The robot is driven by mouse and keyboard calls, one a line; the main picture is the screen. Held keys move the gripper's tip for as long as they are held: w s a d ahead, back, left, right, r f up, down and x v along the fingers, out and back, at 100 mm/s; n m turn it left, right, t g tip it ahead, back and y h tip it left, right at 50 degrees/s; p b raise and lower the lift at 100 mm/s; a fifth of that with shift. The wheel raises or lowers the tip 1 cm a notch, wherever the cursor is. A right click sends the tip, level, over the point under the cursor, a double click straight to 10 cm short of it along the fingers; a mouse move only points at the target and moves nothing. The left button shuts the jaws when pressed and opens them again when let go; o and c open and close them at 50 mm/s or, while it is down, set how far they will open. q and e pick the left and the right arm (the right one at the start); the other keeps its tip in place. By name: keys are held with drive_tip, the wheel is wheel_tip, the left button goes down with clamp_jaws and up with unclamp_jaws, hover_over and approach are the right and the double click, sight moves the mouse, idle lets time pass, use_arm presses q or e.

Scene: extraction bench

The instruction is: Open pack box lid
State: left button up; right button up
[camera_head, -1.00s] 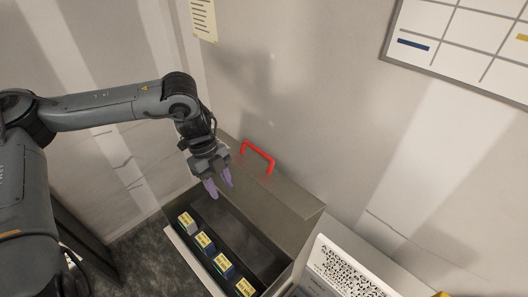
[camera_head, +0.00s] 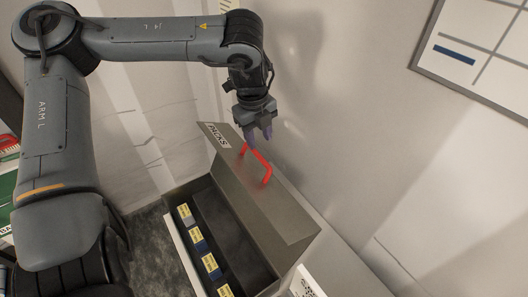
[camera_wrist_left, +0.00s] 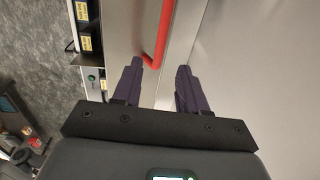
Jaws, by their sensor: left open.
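The pack box (camera_head: 290,262) is a grey metal box, its inside showing several small packs with yellow labels. Its grey lid (camera_head: 285,218) stands raised at the wall side and bears a PACKS label and a red handle (camera_head: 263,168). My left gripper (camera_head: 259,138) is open, fingers pointing down, at the handle's far end. In the left wrist view the end of the red handle (camera_wrist_left: 156,40) lies by the gap between the purple fingers, close to the left one. I cannot tell whether they touch. My right gripper is out of view.
The wall stands close behind the lid. A whiteboard (camera_head: 480,45) hangs at the upper right. A white printed panel (camera_head: 306,284) is at the box's near right. Green and red items (camera_head: 8,185) show at the far left.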

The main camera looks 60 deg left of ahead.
sight(262, 158)
use_arm(q)
drive_tip(key=f, duration=0.5)
drive_tip(key=w+f+p, duration=0.1)
drive_tip(key=f, duration=0.1)
drive_tip(key=shift+f, duration=0.35)
clamp_jaws()
